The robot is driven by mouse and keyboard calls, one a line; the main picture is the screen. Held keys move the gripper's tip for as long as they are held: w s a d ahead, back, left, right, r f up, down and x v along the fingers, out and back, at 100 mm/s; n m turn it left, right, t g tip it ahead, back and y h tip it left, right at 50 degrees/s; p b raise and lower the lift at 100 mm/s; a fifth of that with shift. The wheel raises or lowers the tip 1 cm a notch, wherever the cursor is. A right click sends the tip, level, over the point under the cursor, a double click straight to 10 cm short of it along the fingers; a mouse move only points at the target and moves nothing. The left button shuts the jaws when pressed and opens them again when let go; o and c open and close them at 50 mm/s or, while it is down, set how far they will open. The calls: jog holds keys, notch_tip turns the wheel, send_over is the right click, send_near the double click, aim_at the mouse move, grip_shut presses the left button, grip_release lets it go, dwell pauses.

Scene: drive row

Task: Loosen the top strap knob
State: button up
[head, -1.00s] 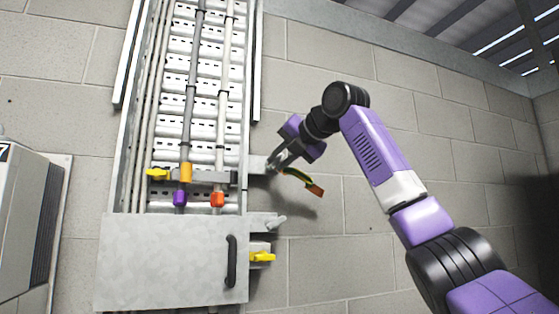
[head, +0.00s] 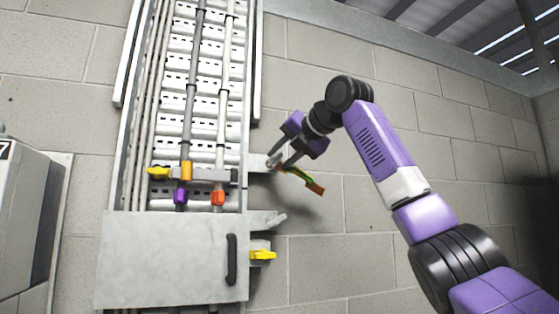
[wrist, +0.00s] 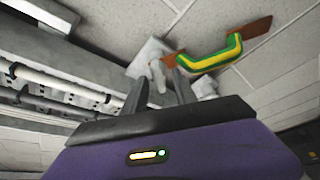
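A green-and-yellow strap with brown ends (wrist: 215,56) hangs by a pale bracket at the right edge of the cable tray; it also shows in the head view (head: 299,177). A small light-grey knob (wrist: 157,74) is in front of that bracket. My gripper (wrist: 158,84) has its two dark fingers apart, with the knob in the gap between their tips. I cannot tell whether either finger touches it. In the head view my gripper (head: 274,164) is at the bracket and partly hides the knob.
A lower grey lever (head: 268,220) and a yellow knob (head: 262,255) stick out right of the grey cover (head: 165,260) with its black handle. Another yellow knob (head: 158,171) is on the cross clamp. The block wall to the right is bare.

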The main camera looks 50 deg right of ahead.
jog(key=b+v, duration=0.1)
jog(key=v, duration=0.5)
jog(key=shift+s+b, duration=0.35)
jog(key=shift+b, duration=0.05)
jog(key=shift+a+r, duration=0.1)
